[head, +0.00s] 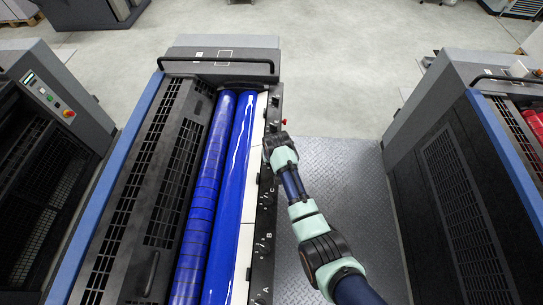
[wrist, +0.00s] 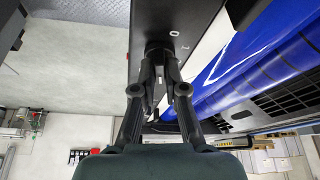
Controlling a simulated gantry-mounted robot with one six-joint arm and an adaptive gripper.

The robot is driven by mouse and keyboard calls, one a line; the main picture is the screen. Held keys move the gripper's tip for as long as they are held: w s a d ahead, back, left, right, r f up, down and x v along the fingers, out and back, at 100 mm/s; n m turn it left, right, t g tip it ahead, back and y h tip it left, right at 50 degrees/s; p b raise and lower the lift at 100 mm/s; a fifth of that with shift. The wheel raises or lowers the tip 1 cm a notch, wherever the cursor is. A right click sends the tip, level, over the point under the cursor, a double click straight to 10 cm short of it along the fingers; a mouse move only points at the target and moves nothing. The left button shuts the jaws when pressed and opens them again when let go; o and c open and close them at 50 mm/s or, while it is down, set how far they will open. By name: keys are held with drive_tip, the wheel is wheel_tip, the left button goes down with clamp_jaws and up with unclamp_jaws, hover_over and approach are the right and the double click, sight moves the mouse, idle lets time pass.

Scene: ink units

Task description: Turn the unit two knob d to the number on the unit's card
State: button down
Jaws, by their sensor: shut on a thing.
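Unit two, with blue ink rollers (head: 228,180), stands left of centre in the head view. A black panel (head: 268,215) with lettered knobs runs along its right side. The letters A, B and C can be read. In the wrist view my gripper (wrist: 160,70) is shut on a round black knob (wrist: 158,45) on the black panel (wrist: 200,12). Its two fingers sit on either side of the knob. In the head view my wrist covers that knob, above C along the panel. I cannot read the knob's setting or any card number.
A tread-plate walkway (head: 345,190) lies right of the unit. Another unit (head: 460,190) with red rollers stands beyond it. A black handrail (head: 215,60) crosses the far end of unit two. A small red button (head: 284,121) sits near my wrist.

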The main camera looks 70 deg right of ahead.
idle(0.4)
drive_tip(key=c, duration=1.2)
unclamp_jaws()
drive_tip(key=v, duration=1.2)
